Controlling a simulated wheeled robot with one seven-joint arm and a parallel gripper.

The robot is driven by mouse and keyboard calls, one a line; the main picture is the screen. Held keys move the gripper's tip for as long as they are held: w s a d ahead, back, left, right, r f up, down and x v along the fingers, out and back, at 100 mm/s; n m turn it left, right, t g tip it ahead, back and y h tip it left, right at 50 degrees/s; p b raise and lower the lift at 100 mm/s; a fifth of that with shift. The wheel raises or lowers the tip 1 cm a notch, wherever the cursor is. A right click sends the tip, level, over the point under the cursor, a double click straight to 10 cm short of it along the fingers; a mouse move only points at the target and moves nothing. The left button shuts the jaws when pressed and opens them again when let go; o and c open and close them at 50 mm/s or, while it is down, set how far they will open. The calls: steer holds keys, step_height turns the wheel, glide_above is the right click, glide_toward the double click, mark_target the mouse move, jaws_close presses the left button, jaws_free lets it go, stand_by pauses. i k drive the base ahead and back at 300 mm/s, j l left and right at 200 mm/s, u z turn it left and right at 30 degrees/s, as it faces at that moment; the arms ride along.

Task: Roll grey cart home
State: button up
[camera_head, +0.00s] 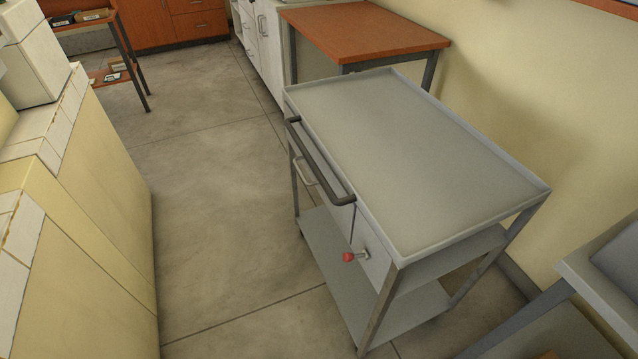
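The grey cart (410,136) stands in the middle right of the head view, with a bare top tray and a lower shelf (335,266). Its long dark push handle (318,160) runs along the left side. Below the handle are a drawer with a light pull (303,170) and a small red knob (348,257) on the side. The cart is upright on the floor, close to the right wall. My gripper is not in view.
A wooden-topped table (365,32) stands just behind the cart. A tiled yellow counter (85,190) lines the left. Another grey metal surface (605,270) is at the lower right. The concrete floor (205,190) between counter and cart is clear.

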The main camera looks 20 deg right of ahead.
mark_target(432, 193)
steer(key=i+j, duration=0.25)
steer(key=j, duration=0.15)
steer(key=i+j, duration=0.55)
steer(key=j, duration=0.3)
steer(key=l+z, duration=0.05)
